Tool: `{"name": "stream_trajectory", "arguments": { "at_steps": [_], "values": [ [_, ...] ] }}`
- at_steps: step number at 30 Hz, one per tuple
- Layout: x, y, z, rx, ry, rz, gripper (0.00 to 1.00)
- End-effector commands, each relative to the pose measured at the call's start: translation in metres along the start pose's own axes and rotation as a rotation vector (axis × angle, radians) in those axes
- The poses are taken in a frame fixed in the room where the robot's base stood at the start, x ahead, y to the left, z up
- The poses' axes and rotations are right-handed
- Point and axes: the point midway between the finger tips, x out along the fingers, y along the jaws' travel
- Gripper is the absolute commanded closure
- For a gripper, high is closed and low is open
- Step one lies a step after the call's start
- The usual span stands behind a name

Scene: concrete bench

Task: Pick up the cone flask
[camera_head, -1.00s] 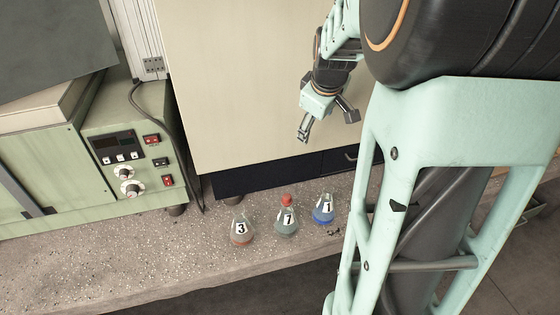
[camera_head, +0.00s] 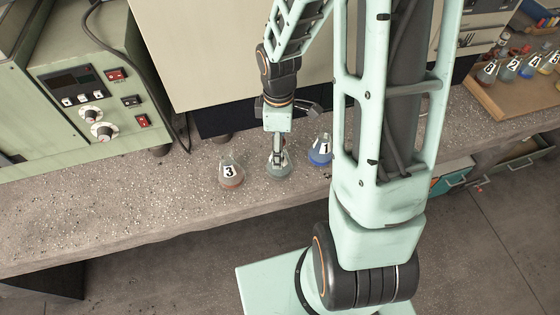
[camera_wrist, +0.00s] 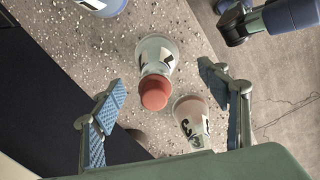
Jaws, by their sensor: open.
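Three cone flasks stand upright on the speckled bench. The flask numbered 7 (camera_head: 286,163) is in the middle, partly hidden behind my gripper (camera_head: 293,135). In the wrist view this flask (camera_wrist: 157,49) shows its red stopper (camera_wrist: 155,92) between the spread fingers of my gripper (camera_wrist: 163,92), with gaps on both sides. The flask numbered 3 (camera_head: 231,174) holds brownish contents and stands left of it; it also shows in the wrist view (camera_wrist: 190,115), near the right finger. The blue flask numbered 1 (camera_head: 320,151) stands to the right, partly covered by my arm. My gripper is open and empty.
A green instrument box (camera_head: 90,90) with knobs and red switches stands at the left. A beige cabinet (camera_head: 200,50) rises behind the flasks. A wooden tray (camera_head: 502,107) with several flasks is at the far right. The bench left of flask 3 is clear.

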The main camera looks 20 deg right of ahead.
Motion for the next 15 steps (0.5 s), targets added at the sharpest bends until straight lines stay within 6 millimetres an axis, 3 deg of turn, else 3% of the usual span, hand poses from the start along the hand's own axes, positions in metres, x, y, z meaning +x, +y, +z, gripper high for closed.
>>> {"name": "stream_trajectory", "arguments": {
  "at_steps": [8, 15],
  "values": [
    [0.024, 0.001, 0.000, 0.002, 0.000, -0.001, 0.31],
    [0.057, 0.004, 0.000, 0.001, 0.000, -0.002, 0.31]
  ]
}}
